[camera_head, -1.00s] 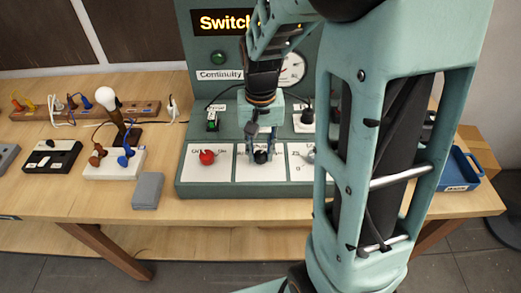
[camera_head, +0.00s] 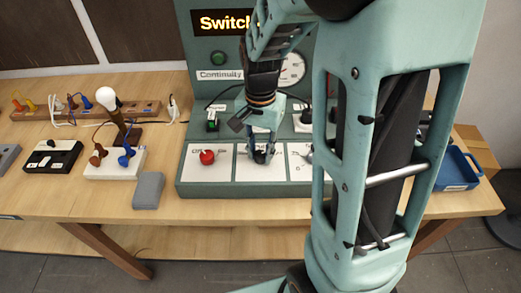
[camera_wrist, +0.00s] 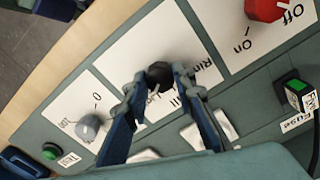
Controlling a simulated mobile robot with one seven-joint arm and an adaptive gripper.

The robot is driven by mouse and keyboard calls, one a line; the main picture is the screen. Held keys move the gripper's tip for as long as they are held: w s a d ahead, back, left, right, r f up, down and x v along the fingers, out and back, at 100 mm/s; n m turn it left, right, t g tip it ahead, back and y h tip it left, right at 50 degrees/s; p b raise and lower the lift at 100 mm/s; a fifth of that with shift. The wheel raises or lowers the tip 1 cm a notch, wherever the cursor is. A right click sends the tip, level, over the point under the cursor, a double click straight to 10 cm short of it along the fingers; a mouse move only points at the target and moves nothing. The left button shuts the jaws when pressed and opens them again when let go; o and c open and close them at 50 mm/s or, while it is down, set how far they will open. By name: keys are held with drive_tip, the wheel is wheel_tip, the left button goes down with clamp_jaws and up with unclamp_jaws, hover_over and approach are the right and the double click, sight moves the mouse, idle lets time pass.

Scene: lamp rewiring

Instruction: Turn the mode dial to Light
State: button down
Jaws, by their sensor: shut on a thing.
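The mode dial is a black knob (camera_head: 260,156) on the middle white panel (camera_head: 244,172) of the green test console. It also shows in the wrist view (camera_wrist: 158,73), between the two fingertips. My gripper (camera_head: 262,153) is shut on the dial, with one finger on each side; in the wrist view my gripper (camera_wrist: 157,82) reaches in from below. Printed words around the dial are partly covered by the fingers; a piece of "Light" shows between them. The dial's pointer direction cannot be made out.
A red On/Off knob (camera_wrist: 264,10) and a grey numbered knob (camera_wrist: 90,127) sit on the neighbouring panels. A green-lit fuse switch (camera_wrist: 294,89) and a lit sign (camera_head: 223,22) are on the console. A lamp with a bulb (camera_head: 108,98) stands left. A blue tray (camera_head: 458,170) lies right.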

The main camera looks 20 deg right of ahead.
sight(261, 154)
drive_tip(key=c, duration=1.6)
unclamp_jaws()
wheel_tip(261, 154, up, 12)
drive_tip(key=shift+r, duration=0.1)
